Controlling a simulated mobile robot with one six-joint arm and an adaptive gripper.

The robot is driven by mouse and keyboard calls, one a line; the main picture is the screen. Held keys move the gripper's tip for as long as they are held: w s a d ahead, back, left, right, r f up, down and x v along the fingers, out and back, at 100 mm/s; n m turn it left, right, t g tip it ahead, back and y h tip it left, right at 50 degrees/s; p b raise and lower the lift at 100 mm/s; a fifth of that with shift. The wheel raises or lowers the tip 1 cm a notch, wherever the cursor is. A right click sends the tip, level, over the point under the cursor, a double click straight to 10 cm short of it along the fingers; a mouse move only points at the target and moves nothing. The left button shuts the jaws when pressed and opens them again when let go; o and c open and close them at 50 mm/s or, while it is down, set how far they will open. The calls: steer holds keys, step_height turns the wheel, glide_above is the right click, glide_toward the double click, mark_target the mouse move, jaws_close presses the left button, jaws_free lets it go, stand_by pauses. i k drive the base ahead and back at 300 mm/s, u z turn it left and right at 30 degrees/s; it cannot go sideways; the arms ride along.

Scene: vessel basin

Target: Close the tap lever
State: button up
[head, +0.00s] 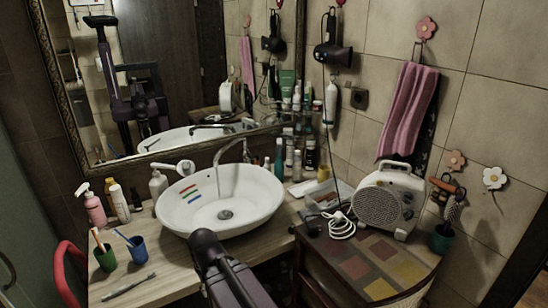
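A white oval vessel basin (254,203) stands on the wooden counter below the mirror. A slim curved metal tap (230,148) rises behind it, and its spout reaches over the bowl. A short pale fitting with a rounded end (186,167) sits at the basin's back left rim; I cannot tell whether it is the tap lever. Red, green and blue marks show on the basin's inner wall near a dark drain. My dark arm link enters from the bottom centre, in front of the basin. My gripper cannot be made out.
A pink pump bottle (94,208), a green cup (105,259) and a blue cup (138,250) stand left of the basin. Several bottles crowd behind its right side. A white fan heater (384,206) stands on the right cabinet (352,267). A red chair back (66,272) is at lower left.

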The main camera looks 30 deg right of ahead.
mark_target(249, 156)
steer(key=z, duration=0.75)
steer(key=k, duration=0.95)
steer(key=u, duration=0.05)
steer(key=i, duration=0.85)
